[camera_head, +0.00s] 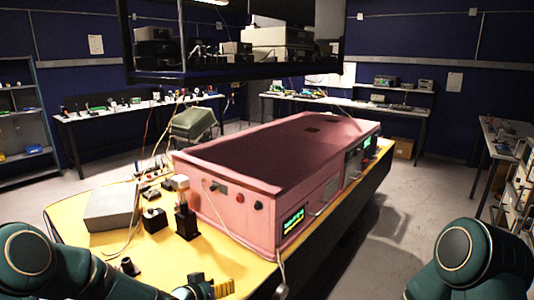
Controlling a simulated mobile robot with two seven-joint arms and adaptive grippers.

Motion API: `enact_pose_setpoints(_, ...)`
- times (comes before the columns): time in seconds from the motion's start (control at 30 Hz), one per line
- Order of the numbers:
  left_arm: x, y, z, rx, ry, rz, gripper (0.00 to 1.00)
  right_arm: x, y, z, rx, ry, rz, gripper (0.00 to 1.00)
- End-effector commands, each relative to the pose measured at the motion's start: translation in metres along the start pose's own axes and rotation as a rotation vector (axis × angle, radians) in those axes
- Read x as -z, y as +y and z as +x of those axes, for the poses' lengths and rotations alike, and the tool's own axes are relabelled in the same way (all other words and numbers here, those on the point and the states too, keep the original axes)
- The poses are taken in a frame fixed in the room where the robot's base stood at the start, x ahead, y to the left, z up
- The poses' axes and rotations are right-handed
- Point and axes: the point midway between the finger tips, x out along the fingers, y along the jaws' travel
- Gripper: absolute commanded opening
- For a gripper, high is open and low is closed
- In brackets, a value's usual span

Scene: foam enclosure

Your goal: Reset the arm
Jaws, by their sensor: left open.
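My left arm comes in low from the left, and my left gripper (212,288) shows at the bottom edge, over the near end of the yellow table (230,262). It is open and only partly in view, with nothing seen between its fingers. My right arm (470,260) shows as a dark green link at the lower right; its gripper is outside the picture.
A large pink box (270,160) with displays and knobs fills the middle of the table. A grey box (112,207) and small black devices (187,222) stand at the table's left. Open floor (385,235) lies right of the table. A shelf (250,65) hangs overhead.

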Motion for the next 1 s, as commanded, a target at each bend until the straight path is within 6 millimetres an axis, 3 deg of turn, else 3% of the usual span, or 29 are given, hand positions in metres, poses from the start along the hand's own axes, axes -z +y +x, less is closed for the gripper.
enact_pose_setpoints(0.03, -0.036, 0.010, -0.003, 0.024, -0.083, -0.057, 0.55, 0.000, 0.000, 0.000, 0.000, 0.000, 0.000, 0.47)
enact_pose_setpoints(0.2, -0.143, 0.033, -0.034, 0.137, -0.354, -0.229, 0.55, 0.000, 0.000, 0.000, 0.000, 0.000, 0.000, 0.47)
enact_pose_setpoints(0.3, -0.193, 0.046, -0.061, 0.198, -0.498, -0.305, 0.55, 0.000, 0.000, 0.000, 0.000, 0.000, 0.000, 0.47)
enact_pose_setpoints(0.5, -0.271, 0.074, -0.127, 0.313, -0.760, -0.429, 0.55, 0.000, 0.000, 0.000, 0.000, 0.000, 0.000, 0.47)
enact_pose_setpoints(0.6, -0.294, 0.059, -0.105, 0.309, -0.742, -0.421, 0.55, -0.006, 0.011, 0.033, -0.003, -0.006, -0.002, 0.47)
enact_pose_setpoints(0.73, -0.317, 0.050, -0.094, 0.311, -0.746, -0.420, 0.55, -0.012, 0.020, 0.058, -0.006, -0.012, -0.003, 0.47)
enact_pose_setpoints(1.0, -0.337, 0.043, -0.083, 0.312, -0.751, -0.417, 0.55, -0.017, 0.028, 0.080, -0.010, -0.018, -0.005, 0.47)
